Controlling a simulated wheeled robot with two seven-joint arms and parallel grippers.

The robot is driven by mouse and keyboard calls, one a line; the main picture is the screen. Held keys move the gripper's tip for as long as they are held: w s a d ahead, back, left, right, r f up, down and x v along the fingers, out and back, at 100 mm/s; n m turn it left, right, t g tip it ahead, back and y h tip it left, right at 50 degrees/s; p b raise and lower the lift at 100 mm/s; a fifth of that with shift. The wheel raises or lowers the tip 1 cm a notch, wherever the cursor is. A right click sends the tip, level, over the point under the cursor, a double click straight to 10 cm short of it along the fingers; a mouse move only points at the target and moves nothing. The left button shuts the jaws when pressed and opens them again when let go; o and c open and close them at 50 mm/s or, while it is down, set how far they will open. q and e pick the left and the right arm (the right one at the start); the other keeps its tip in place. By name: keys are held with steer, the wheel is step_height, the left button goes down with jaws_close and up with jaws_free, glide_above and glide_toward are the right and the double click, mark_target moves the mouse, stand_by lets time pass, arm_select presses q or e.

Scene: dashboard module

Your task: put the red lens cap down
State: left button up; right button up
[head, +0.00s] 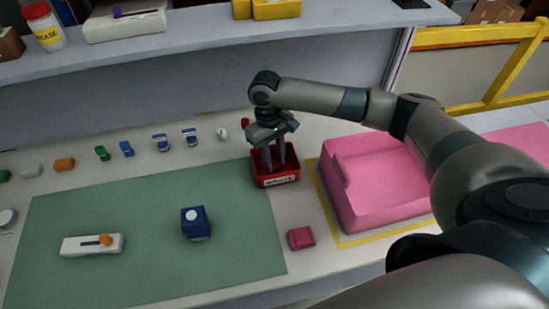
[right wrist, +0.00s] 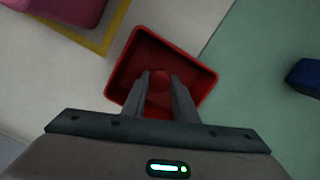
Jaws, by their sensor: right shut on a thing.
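My right gripper (head: 275,168) points down with its fingers inside a small red bin (head: 286,181) that has a white label on its front. In the right wrist view the fingers (right wrist: 163,82) are shut on the round red lens cap (right wrist: 159,79), which shows between the fingertips. Around them is the red bin's rim (right wrist: 207,70). I cannot tell whether the cap touches the bin's floor. In the head view the cap is hidden by the fingers and bin. My left gripper is not in view.
A pink tray (head: 345,205) stands right of the bin inside a yellow outline. A green mat (head: 130,285) holds a blue box (head: 196,222) and a white module with an orange knob (head: 92,244). A pink block (head: 301,238) lies in front. Several small parts line the back.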

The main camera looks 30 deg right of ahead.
steer(key=shift+f, duration=0.3)
steer(key=o, duration=1)
steer(key=shift+f, duration=0.1)
steer(key=shift+r, duration=0.4)
step_height(320, 180, up, 12)
steer(key=w+b, duration=0.1)
steer(key=b, duration=0.2)
steer(key=shift+w, duration=0.4)
steer(key=shift+a, duration=0.1)
